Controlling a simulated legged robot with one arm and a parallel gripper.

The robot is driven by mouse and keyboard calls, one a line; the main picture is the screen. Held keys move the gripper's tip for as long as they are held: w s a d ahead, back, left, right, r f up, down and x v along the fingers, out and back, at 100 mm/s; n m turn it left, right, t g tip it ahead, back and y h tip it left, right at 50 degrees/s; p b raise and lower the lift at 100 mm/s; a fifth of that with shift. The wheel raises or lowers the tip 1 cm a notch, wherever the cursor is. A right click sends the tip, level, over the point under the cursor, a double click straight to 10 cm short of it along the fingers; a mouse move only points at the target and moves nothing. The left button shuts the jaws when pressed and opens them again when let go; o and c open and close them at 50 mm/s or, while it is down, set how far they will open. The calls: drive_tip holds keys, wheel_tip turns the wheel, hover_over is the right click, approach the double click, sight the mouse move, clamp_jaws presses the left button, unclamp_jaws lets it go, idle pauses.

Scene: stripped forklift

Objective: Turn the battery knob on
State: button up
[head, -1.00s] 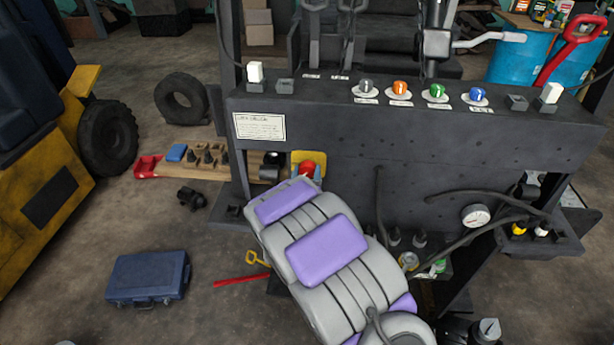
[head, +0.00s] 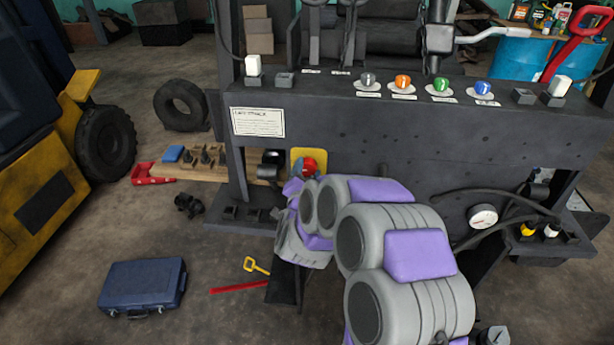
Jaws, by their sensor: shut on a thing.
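The battery knob is a red knob (head: 309,165) on a yellow plate (head: 296,156), low on the left side of the dark forklift panel. My gripper (head: 302,176) is at the end of my grey and purple arm, right at the knob. It is shut on the knob. The fingers are small and partly hidden by the wrist, so the knob's exact angle cannot be read.
The dark panel (head: 400,135) carries several coloured knobs and white switches on top. A gauge (head: 482,217) and black hoses are at right. A blue case (head: 143,286), a red bar (head: 239,288) and a wooden board (head: 192,171) lie on the floor at left.

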drive_tip(key=shift+s+f+m+b, duration=0.1)
drive_tip(key=shift+f+m+b, duration=0.15)
drive_tip(key=shift+m, duration=0.35)
drive_tip(key=o, duration=0.8)
drive_tip(key=shift+o, duration=1.2)
drive_tip(key=shift+r, duration=0.15)
